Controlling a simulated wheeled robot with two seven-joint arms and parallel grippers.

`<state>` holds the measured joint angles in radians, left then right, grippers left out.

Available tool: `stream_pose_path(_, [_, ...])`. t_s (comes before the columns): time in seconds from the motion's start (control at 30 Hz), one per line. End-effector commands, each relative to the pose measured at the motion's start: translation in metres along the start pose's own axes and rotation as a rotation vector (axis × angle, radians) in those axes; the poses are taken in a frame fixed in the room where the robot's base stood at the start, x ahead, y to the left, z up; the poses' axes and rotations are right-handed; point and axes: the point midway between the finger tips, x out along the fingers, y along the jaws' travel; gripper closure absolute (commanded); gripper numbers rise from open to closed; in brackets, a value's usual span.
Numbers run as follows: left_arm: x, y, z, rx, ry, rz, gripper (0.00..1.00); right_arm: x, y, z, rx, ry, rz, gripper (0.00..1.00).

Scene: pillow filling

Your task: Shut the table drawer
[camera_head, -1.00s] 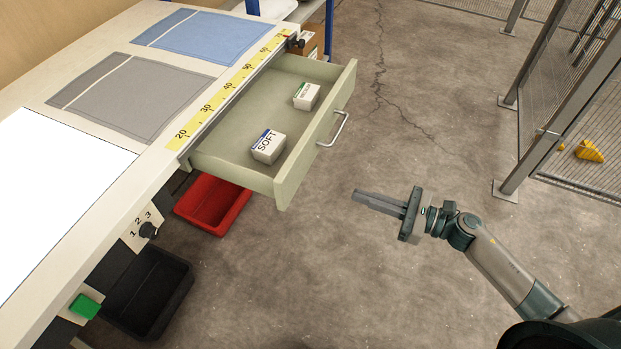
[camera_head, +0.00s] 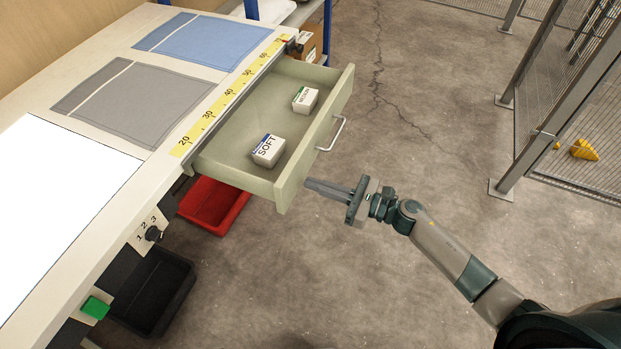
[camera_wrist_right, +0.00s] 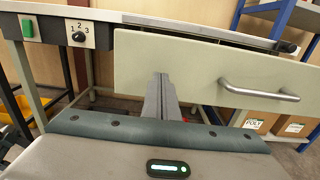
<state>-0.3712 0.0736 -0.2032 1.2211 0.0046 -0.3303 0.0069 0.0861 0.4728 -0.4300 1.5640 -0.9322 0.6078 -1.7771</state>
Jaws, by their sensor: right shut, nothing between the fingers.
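The pale green table drawer (camera_head: 300,166) is pulled out from under the table (camera_head: 160,170). Two small boxes lie in it, one labelled SOFT (camera_head: 268,151) and a green-marked one (camera_head: 305,99). The drawer has a metal bar handle (camera_head: 333,134) on its front. My right gripper (camera_head: 308,185) is shut and empty, its fingertips close to the drawer front near its near end. In the right wrist view the shut fingers (camera_wrist_right: 160,80) point at the drawer front (camera_wrist_right: 200,65), left of the handle (camera_wrist_right: 258,91); I cannot tell whether they touch. My left gripper is not in view.
A red bin (camera_head: 213,205) and a black bin (camera_head: 150,290) sit below the table. A wire fence (camera_head: 580,120) stands at the right. A cardboard box (camera_head: 307,42) is beyond the drawer. The floor (camera_head: 430,150) right of the drawer is clear.

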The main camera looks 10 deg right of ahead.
Motion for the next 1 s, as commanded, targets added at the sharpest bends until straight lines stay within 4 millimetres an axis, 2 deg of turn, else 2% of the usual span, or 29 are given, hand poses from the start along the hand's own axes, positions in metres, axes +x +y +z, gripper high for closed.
stream_pose_path(0.2, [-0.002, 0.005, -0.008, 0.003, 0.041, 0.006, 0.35, 0.017, 0.0, 0.001, 0.0, 0.0, -0.001, 1.0])
stream_pose_path(0.77, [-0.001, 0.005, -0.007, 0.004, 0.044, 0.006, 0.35, 0.022, 0.0, -0.001, 0.0, 0.0, -0.001, 1.0])
stream_pose_path(1.0, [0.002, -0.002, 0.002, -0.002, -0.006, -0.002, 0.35, 0.045, 0.0, -0.001, -0.001, -0.003, 0.0, 1.0])
